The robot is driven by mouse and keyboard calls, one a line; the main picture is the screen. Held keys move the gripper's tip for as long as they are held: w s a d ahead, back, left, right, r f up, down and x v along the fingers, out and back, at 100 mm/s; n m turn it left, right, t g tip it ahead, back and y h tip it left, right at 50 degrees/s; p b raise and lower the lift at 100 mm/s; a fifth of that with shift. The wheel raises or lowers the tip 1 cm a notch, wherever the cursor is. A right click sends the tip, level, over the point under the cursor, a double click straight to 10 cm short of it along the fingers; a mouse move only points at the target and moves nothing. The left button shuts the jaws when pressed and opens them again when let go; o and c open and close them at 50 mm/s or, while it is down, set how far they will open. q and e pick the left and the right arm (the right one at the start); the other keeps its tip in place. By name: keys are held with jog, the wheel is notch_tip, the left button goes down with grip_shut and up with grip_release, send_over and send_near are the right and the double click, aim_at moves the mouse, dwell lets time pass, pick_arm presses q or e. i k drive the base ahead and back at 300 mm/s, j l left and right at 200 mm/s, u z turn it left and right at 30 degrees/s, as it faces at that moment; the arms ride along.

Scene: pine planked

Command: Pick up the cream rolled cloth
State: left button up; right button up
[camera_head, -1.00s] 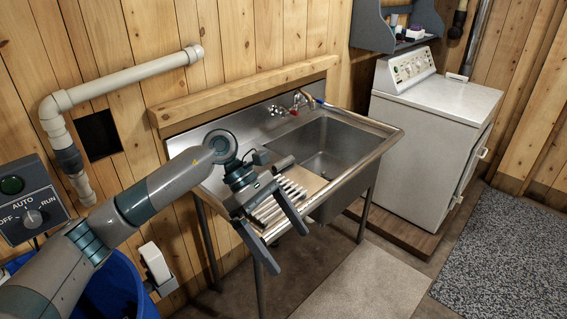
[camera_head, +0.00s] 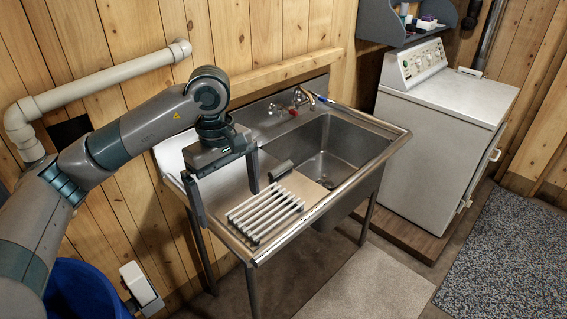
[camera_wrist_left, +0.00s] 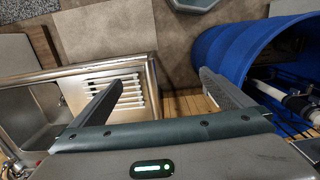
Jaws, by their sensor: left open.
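I cannot make out a cream rolled cloth in either view. My left gripper (camera_head: 224,190) is open and empty, fingers pointing down over the left part of the drainboard, left of the rack and the roll. My right gripper is not in view.
The steel sink (camera_head: 335,150) has a raised rim and a tap (camera_head: 301,97). A white washer (camera_head: 435,130) stands to the right. A blue barrel (camera_head: 85,290) is at lower left, also in the wrist view (camera_wrist_left: 225,45). A white pipe (camera_head: 100,75) runs along the wall.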

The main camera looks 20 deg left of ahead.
aim_at(281, 169)
jog(key=i, duration=1.55)
